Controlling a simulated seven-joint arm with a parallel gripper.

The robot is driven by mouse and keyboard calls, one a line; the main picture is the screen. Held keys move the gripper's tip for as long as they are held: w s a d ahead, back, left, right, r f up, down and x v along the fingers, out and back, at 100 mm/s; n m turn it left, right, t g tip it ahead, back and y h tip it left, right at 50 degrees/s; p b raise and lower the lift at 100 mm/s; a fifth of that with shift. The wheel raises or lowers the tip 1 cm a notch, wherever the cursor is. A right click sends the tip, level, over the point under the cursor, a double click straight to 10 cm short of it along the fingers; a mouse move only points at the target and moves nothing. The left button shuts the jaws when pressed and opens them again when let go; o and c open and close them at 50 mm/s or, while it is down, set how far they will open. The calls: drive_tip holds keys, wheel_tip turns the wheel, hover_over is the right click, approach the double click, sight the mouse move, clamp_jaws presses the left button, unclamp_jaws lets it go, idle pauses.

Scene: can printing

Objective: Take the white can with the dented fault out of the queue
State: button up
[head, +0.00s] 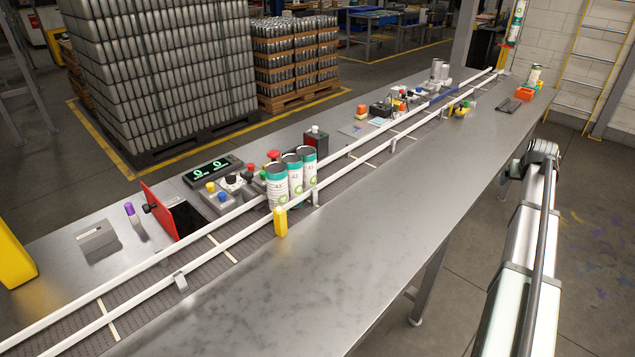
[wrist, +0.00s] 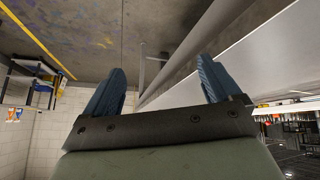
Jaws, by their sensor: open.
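Three white cans with teal bands and dark open tops stand upright in a close row on the conveyor in the head view: a left can (head: 276,187), a middle can (head: 293,178) and a right can (head: 308,167). I cannot make out a dent on any of them at this size. My gripper shows only in the wrist view (wrist: 160,85); its two blue fingers are wide apart with nothing between them. It is well away from the cans, beside the table's edge. My arm hangs at the right of the head view.
White guide rails (head: 215,253) run along both sides of the conveyor. A yellow block (head: 280,222) stands at the near rail by the cans. Behind are a control box (head: 213,172), coloured buttons and a red panel (head: 160,210). The near tabletop (head: 370,215) is clear.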

drive_tip(key=w+a+r+n, duration=0.4)
drive_tip(key=a+r, duration=0.3)
drive_tip(key=r, duration=0.5)
drive_tip(key=w+a+r+n+g+y, duration=0.15)
drive_tip(key=a+n, duration=0.25)
drive_tip(key=a, duration=0.7)
drive_tip(key=w+a+r+n+y, duration=0.1)
drive_tip(key=w+a+n, duration=0.25)
drive_tip(key=a, duration=0.65)
wheel_tip(320, 180, up, 5)
drive_tip(key=n+g+y, duration=0.1)
drive_tip(key=n+g, duration=0.4)
drive_tip(key=n, duration=1.1)
hover_over(291, 158)
drive_tip(key=shift+w+d, duration=0.15)
drive_tip(key=shift+w, duration=0.1)
drive_tip(key=shift+s, duration=0.15)
drive_tip(key=shift+f, duration=0.3)
wheel_tip(291, 158, down, 8)
drive_tip(key=shift+f, duration=0.1)
drive_tip(key=shift+s+f, duration=0.2)
drive_tip(key=shift+f, duration=0.3)
drive_tip(key=shift+s+f, duration=0.1)
drive_tip(key=shift+f, duration=1.9)
